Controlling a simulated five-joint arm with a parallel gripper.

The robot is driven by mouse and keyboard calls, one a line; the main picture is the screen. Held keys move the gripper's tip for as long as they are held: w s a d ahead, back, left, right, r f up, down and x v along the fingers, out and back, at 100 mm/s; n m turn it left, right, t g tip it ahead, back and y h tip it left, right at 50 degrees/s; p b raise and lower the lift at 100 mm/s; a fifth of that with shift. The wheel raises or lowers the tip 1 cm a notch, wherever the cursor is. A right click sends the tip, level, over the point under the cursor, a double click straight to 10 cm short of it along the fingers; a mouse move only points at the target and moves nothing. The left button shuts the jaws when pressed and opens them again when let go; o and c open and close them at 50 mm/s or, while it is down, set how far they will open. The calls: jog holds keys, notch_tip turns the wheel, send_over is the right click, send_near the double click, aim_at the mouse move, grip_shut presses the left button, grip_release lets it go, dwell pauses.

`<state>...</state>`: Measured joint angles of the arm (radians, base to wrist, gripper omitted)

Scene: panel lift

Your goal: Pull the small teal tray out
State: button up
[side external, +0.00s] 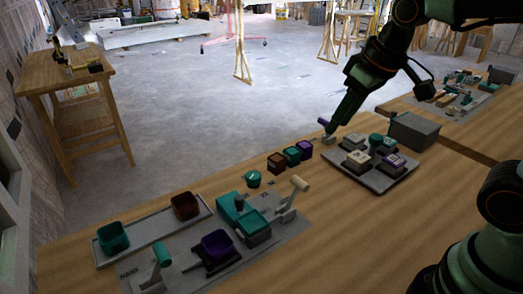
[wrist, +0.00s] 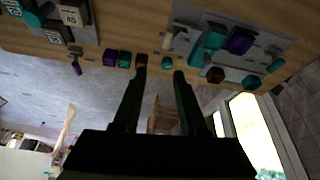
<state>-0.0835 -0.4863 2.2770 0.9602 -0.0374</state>
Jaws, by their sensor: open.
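A teal box-like piece with a grey front (side external: 253,228), which looks like the small teal tray in its housing, sits mid-panel on the nearer grey panel (side external: 285,243). It also shows as a teal shape in the wrist view (wrist: 208,42). I cannot tell how far out it is. My gripper (side external: 334,124) is above the table's far edge, right of that panel and well apart from the teal piece. In the wrist view my gripper (wrist: 160,72) has its two dark fingers spread with nothing between them.
A shallow grey tray holds a teal bin (side external: 113,238) and a brown bin (side external: 185,206). Small cubes (side external: 291,156) stand near my gripper, beside another panel (side external: 374,181).

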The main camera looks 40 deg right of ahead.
jog(key=w+a+f+n+g, duration=0.2)
jog(key=w+a, duration=0.5)
jog(key=n+g, duration=0.2)
jog(key=n, duration=0.1)
send_over(239, 197)
notch_tip(239, 197, down, 8)
notch_tip(239, 197, down, 11)
jog(key=shift+f, duration=0.2)
grip_shut()
jog(key=shift+r, duration=0.1)
dwell(0.7)
